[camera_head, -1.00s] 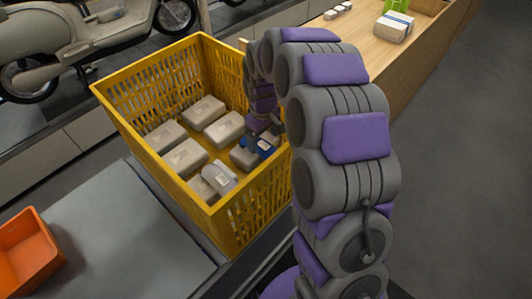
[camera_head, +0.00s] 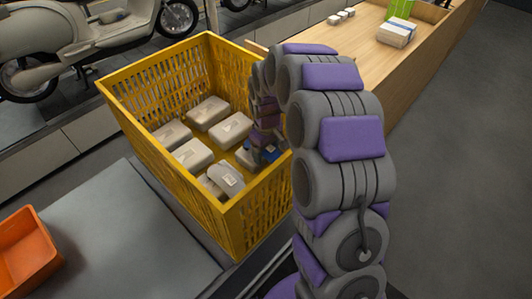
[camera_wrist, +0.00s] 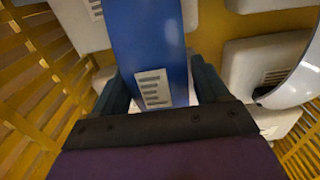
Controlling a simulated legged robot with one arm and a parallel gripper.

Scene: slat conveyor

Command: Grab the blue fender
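The blue fender (camera_head: 269,153) lies low inside the yellow crate (camera_head: 168,168), near its right wall, partly hidden by my arm. In the wrist view the blue fender (camera_wrist: 150,42) is a long glossy blue piece with a pale printed label, pointing up the picture. My gripper (camera_wrist: 158,78) reaches down into the crate, with one dark finger on each side of the fender. The fingers are spread apart, and a narrow light gap shows between the fender and the right finger. Contact on the left side cannot be told.
Several pale boxes (camera_head: 192,154) lie on the crate floor. A white curved piece (camera_wrist: 296,76) lies to the right of the fender. The crate's slatted walls stand close around my gripper. An orange bin (camera_head: 25,250) sits at lower left, and a wooden counter (camera_head: 370,50) stands behind.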

